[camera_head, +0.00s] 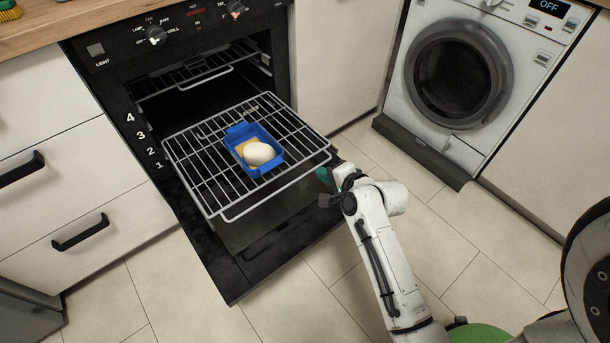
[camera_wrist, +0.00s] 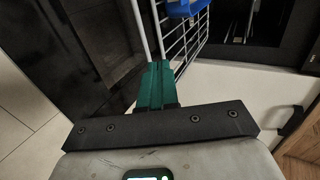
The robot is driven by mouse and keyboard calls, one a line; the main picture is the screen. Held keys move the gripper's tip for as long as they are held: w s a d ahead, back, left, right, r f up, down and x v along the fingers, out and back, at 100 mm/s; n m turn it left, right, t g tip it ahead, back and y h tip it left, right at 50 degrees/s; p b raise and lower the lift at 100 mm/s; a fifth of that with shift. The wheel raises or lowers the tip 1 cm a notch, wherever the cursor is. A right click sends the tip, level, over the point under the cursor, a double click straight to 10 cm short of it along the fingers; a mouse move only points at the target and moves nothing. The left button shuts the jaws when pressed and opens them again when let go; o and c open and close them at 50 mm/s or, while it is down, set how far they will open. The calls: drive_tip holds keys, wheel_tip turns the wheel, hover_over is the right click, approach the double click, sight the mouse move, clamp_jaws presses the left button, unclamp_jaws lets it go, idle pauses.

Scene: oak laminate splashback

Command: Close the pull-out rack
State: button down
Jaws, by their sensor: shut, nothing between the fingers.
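The pull-out rack (camera_head: 205,187) is a silver wire rack drawn out of the black oven, over the lowered oven door. A blue dish (camera_head: 270,169) holding a white egg-shaped thing (camera_head: 258,153) sits on it. My gripper (camera_head: 324,178) is near the rack's front right corner. In the wrist view my green fingers (camera_wrist: 157,87) are shut together with nothing between them. Their tips are close to the rack's bars (camera_wrist: 184,48); I cannot tell whether they touch. Part of the blue dish (camera_wrist: 182,8) shows at the top of the wrist view.
A second wire rack (camera_head: 200,75) is inside the oven above. The lowered oven door (camera_head: 252,262) is below the pulled-out rack. White drawers (camera_head: 75,175) stand at left and a washing machine (camera_head: 455,80) at right. The tiled floor (camera_head: 320,290) in front is clear.

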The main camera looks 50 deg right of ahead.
sight(299, 164)
drive_tip(key=b+x, duration=0.3)
drive_tip(key=x, duration=0.6)
drive_tip(key=shift+f+b, duration=0.2)
drive_tip(key=shift+b, duration=0.1)
drive_tip(key=shift+w, duration=0.25)
